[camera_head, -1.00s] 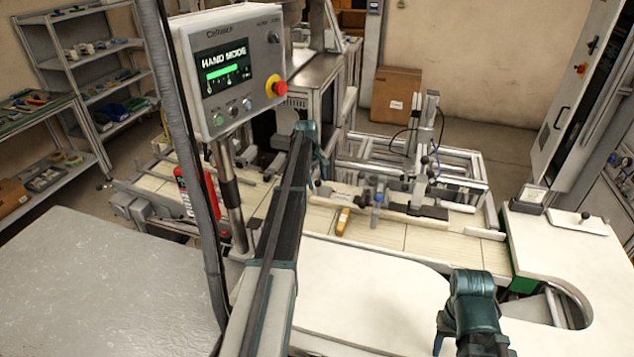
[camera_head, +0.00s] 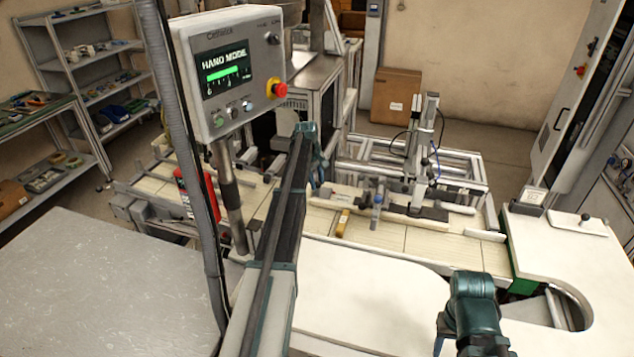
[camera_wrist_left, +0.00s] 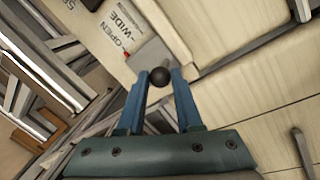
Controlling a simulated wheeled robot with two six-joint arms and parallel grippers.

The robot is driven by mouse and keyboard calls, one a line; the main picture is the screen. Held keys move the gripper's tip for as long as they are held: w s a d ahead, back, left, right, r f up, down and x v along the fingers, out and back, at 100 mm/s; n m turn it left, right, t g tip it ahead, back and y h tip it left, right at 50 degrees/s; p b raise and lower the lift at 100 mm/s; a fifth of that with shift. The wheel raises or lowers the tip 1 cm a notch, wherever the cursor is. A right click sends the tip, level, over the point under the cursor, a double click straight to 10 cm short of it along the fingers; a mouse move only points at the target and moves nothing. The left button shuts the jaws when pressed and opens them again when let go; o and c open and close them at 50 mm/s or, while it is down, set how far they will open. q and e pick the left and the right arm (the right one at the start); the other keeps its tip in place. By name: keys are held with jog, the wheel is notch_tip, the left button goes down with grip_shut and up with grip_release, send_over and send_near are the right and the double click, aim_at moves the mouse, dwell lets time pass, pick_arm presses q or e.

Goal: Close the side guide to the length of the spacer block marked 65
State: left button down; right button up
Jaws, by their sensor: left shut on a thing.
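My left gripper (camera_wrist_left: 158,80) is shut on a dark round knob (camera_wrist_left: 160,75) in the left wrist view. In the head view my left gripper (camera_head: 322,182) is at the left end of the long pale side guide (camera_head: 400,211) on the slatted bed, partly hidden by my arm. A small yellow block (camera_head: 342,223) lies in front of the guide; I cannot read any 65 on it. My right gripper (camera_head: 440,338) is at the bottom edge, mostly hidden by its wrist.
A blue-topped post (camera_head: 377,210) stands at the guide. A metal frame with an upright (camera_head: 425,130) rises behind the bed. The control panel (camera_head: 230,75) on its pole shows HAND MODE. The white table (camera_head: 360,275) in front is clear.

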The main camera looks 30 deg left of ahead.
pick_arm(q)
jog(key=shift+s, duration=0.1)
dwell(0.6)
jog(key=s, duration=0.3)
jog(key=shift+d, duration=0.4)
jog(key=shift+w, duration=0.15)
jog(key=c, duration=0.6)
grip_release()
jog(key=r+p, duration=0.4)
jog(key=s+r+p, duration=0.1)
jog(key=r+p, duration=0.3)
jog(key=s+a+r+p, duration=0.1)
jog(key=r+p, duration=0.2)
jog(key=shift+r+p, duration=0.4)
pick_arm(e)
notch_tip(320, 180, up, 12)
jog(key=shift+f, duration=0.1)
